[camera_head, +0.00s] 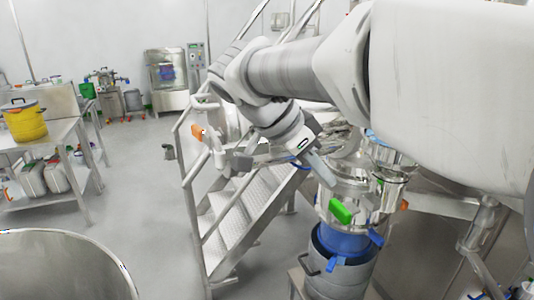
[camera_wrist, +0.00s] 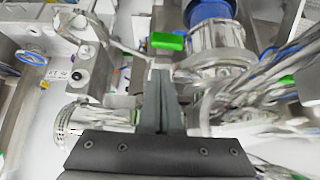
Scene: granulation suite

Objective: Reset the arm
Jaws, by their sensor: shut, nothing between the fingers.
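My arm reaches in from the right side of the head view and bends down in front of the metal stairs. My gripper (camera_head: 328,174) points down and to the right, beside the steel vessel (camera_head: 345,185) with its clamps. In the wrist view my gripper (camera_wrist: 161,75) has its two fingers together, with nothing between them. A green handle (camera_wrist: 167,41) shows just beyond the fingertips in that view; whether they touch it I cannot tell. The green handle also shows in the head view (camera_head: 341,211), below the gripper.
Metal stairs with railings (camera_head: 235,215) stand left of the vessel. A blue-banded steel drum (camera_head: 340,270) is under it. A large steel bowl (camera_head: 60,265) is at the lower left. A table (camera_head: 50,135) bears a yellow container (camera_head: 24,121). Open floor lies between table and stairs.

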